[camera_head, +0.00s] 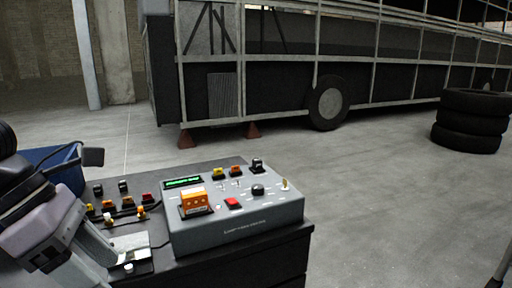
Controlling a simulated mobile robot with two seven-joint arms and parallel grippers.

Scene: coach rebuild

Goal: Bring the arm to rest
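My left arm comes in from the left edge, and its gripper (98,246) is low over the left end of the dark cabinet top (235,163). It is beside a small panel with a pale plate (130,243) and left of the grey control box (240,222). Its fingertips are partly hidden, so I cannot tell whether they are apart or touch anything. My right gripper is not clearly in view.
The box carries a green display (183,183), an orange-capped switch (195,202), a red button (233,203) and knobs. A blue bin (62,165) is behind my arm. A bus frame (280,85) and stacked tyres (470,120) stand beyond clear floor.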

